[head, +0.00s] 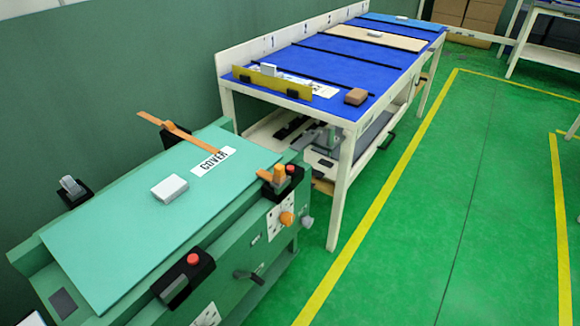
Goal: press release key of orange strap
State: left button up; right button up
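An orange strap (190,138) lies across the far end of the teal cover (110,225) on the green machine. One end sticks out past the left edge, by a small black block (176,130). A short orange strap piece (262,175) meets a black buckle (282,180) on the right side. An orange tongue (280,174) stands up in this buckle, and a red key (291,169) sits on its top beside the tongue. A second black buckle (184,278) with a red key (194,259) sits nearer the front. Neither of my grippers is in view.
A white block (169,188) and a COVER label (213,162) are on the cover. A grey clip on a black base (72,188) stands at its left edge. A blue-topped table (330,65) stands behind; green floor (450,200) is clear.

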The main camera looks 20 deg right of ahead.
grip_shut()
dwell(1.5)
